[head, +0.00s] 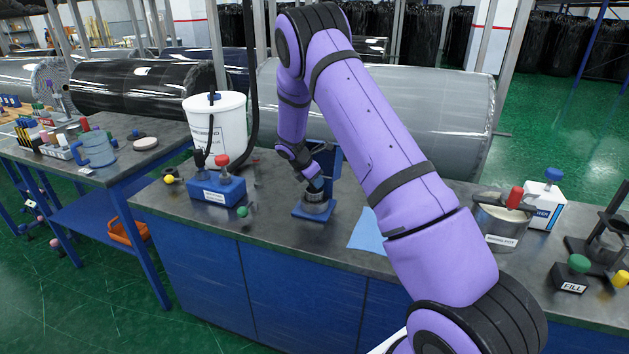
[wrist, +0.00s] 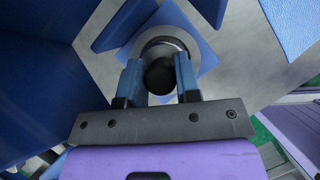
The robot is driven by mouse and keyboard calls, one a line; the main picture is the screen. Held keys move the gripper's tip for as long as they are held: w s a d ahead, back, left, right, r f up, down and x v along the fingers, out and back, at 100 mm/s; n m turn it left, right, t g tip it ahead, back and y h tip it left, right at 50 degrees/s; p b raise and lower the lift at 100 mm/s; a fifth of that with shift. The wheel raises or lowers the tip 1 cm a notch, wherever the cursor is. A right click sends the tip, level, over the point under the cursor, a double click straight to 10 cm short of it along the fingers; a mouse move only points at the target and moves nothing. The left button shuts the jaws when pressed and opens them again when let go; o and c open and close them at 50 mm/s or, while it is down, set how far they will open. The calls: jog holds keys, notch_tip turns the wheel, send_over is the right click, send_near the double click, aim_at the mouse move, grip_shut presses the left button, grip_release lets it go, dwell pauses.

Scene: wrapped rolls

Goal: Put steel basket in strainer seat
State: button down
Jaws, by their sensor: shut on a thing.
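My gripper (head: 316,186) is over the blue stand (head: 301,210) on the workbench, pointing down. In the wrist view its two blue fingers (wrist: 159,78) are closed on a round black knob (wrist: 160,77). The knob appears to belong to the steel basket, whose grey round rim (wrist: 168,43) shows behind it, above the stand's blue base plate (wrist: 206,55). In the head view a grey metal cylinder (head: 316,207) shows under the fingers at the stand's base. I cannot tell basket from strainer seat here, or whether the basket rests fully in it.
A blue box with a red knob (head: 217,190) and a white bucket (head: 216,125) stand to the left. A light blue cloth (head: 368,236) lies right of the stand. A steel pot (head: 500,228) and a white box (head: 546,205) stand further right. The stand's upright plate (head: 331,160) rises behind my gripper.

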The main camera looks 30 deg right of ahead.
jog(key=shift+f, duration=0.4)
jog(key=shift+f, duration=0.2)
jog(key=c, duration=0.8)
grip_release()
jog(key=shift+r, duration=0.1)
